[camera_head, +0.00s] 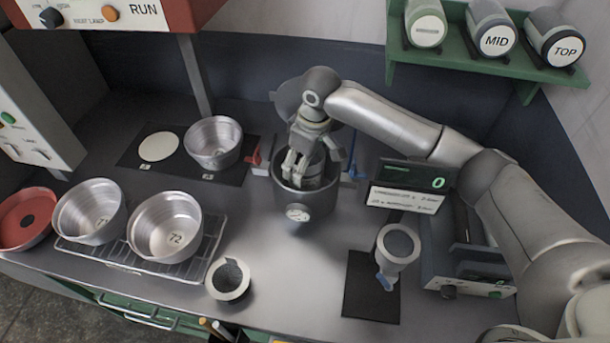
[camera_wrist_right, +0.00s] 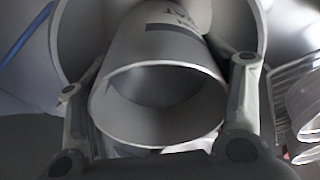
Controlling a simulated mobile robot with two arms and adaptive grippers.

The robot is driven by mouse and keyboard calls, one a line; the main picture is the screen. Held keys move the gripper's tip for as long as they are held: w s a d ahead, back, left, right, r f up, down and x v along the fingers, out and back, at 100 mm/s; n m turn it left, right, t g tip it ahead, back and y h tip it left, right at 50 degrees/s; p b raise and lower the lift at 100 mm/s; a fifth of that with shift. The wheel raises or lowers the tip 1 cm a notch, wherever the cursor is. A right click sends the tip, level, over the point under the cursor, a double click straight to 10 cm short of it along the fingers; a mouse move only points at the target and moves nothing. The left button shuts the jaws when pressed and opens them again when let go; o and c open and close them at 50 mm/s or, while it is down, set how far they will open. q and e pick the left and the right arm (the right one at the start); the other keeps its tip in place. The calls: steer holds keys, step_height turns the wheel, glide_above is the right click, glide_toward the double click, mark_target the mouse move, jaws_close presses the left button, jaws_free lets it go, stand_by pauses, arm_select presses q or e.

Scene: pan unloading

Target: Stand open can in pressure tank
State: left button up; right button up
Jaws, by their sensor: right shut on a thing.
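The pressure tank (camera_head: 292,205) is a grey round pot with a gauge on its front, standing at the middle of the bench. Its round lid (camera_head: 288,98) appears swung up behind it. My right gripper (camera_head: 300,172) reaches down into the tank's mouth. In the right wrist view its fingers (camera_wrist_right: 158,105) are shut on the open can (camera_wrist_right: 165,55), a light grey cylinder with dark lettering and its open mouth toward the camera. The tank's rim (camera_wrist_right: 72,40) shows around the can. The can's bottom is hidden, so I cannot tell whether it touches the tank floor. My left gripper is out of view.
Metal pans (camera_head: 165,228) stand on a wire rack (camera_head: 110,258) at left, with another pan (camera_head: 213,143) behind. A small cup (camera_head: 229,280) stands in front. Labelled canisters (camera_head: 490,30) sit on a green shelf.

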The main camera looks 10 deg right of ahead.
step_height(320, 180, down, 4)
steer(key=shift+r+p, duration=0.1)
steer(key=shift+p, duration=0.4)
steer(key=shift+f, duration=0.5)
steer(key=o, duration=1.4)
steer(key=shift+f, duration=0.2)
steer(key=shift+c, duration=0.2)
steer(key=shift+r, duration=0.1)
step_height(320, 180, up, 12)
steer(key=s+d+b, duration=0.1)
steer(key=b, duration=0.1)
steer(key=shift+s, duration=0.15)
steer(key=shift+d, duration=0.1)
